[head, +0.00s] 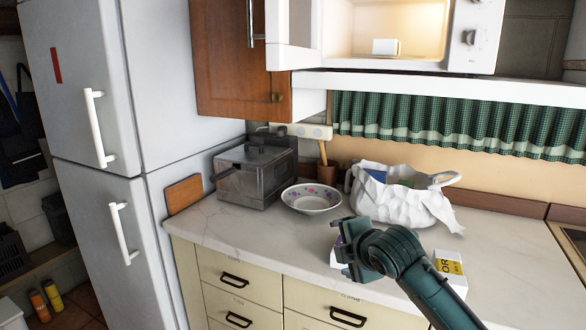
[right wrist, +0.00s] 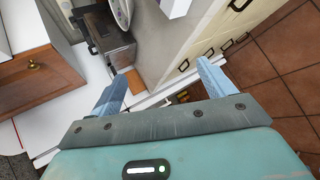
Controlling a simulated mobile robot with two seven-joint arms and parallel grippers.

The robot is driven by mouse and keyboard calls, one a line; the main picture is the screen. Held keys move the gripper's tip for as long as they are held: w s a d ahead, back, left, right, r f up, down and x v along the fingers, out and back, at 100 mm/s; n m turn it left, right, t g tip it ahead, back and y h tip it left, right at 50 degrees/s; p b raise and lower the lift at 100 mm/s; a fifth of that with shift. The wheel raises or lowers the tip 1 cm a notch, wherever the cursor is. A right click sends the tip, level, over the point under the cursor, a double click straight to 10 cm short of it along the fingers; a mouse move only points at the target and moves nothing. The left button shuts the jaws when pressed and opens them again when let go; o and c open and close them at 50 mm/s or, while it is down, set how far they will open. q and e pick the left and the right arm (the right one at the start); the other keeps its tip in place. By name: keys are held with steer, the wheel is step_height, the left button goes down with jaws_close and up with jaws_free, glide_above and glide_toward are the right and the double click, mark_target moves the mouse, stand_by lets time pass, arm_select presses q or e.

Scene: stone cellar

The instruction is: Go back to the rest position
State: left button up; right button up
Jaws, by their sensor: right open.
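My right gripper (head: 345,250) is in front of the counter's front part in the head view, its arm coming in from the lower right. In the right wrist view its two pale blue fingers (right wrist: 160,80) stand wide apart with nothing between them. Behind the gripper and arm a white box with a yellow label (head: 450,263) lies on the counter and is partly hidden. My left gripper is not in view.
On the counter (head: 500,255) stand a metal toaster-like appliance (head: 250,180), a flowered bowl (head: 311,199) and a crumpled white bag (head: 395,200). Above, an open microwave (head: 400,30) holds a small white item (head: 385,47). A fridge (head: 100,130) stands left.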

steer(key=s+f+m+y, duration=0.1)
steer(key=s+f+m, duration=0.5)
steer(key=f, duration=0.4)
steer(key=s+f+m+y, duration=0.1)
steer(key=s+f+m, duration=0.3)
steer(key=s+f, duration=0.45)
steer(key=s+d+f+m+h, duration=0.1)
steer(key=s+f+m, duration=0.3)
steer(key=s, duration=0.4)
steer(key=s+d+f+m, duration=0.3)
steer(key=s+f+m, duration=0.2)
steer(key=s, duration=0.3)
steer(key=shift+s+f+h, duration=0.15)
steer(key=shift+s+h, duration=0.25)
